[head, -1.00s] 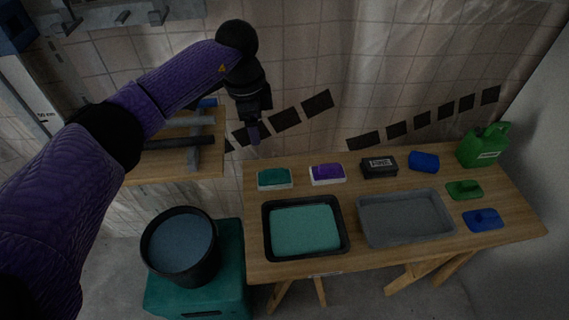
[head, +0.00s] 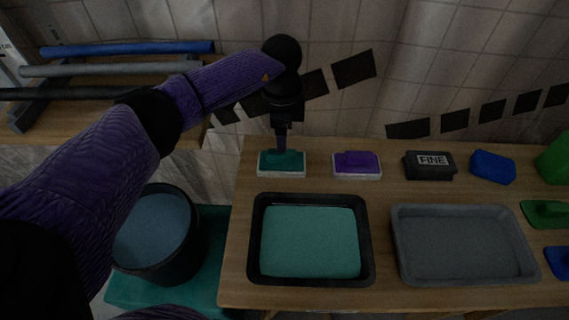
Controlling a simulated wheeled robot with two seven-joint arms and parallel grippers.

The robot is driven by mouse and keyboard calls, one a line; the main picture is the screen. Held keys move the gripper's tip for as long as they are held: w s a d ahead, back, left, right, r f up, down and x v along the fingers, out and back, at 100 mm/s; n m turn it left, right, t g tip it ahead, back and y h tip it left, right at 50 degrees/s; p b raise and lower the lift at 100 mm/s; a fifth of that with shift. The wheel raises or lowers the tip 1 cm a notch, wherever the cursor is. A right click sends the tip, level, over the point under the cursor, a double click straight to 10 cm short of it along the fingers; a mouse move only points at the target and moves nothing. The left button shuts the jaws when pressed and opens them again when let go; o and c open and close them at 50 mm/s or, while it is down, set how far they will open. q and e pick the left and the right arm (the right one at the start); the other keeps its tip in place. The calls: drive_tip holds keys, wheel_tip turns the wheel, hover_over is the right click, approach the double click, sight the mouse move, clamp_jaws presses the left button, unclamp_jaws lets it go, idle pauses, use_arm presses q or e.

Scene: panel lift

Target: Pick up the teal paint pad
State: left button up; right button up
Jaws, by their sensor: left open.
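The teal paint pad (head: 283,164) has a white base and lies at the back left of the wooden table. My left gripper (head: 282,146) points down right over the pad, with its fingertips at the pad's top. It is open; whether the fingers touch the pad I cannot tell. My right gripper is not in view.
A purple pad (head: 357,165), a black FINE block (head: 430,165) and a blue block (head: 493,167) stand in a row to the right. In front are a black tray of teal paint (head: 258,270) and an empty grey tray (head: 465,248). A dark bucket (head: 190,262) stands left of the table.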

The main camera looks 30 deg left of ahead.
sight(282, 159)
use_arm(q)
wheel_tip(282, 159, down, 7)
drive_tip(key=b, duration=0.3)
drive_tip(key=shift+s+r, duration=0.1)
drive_tip(key=shift+r, duration=0.3)
drive_tip(key=shift+c, duration=0.8)
drive_tip(key=c, duration=0.7)
clamp_jaws()
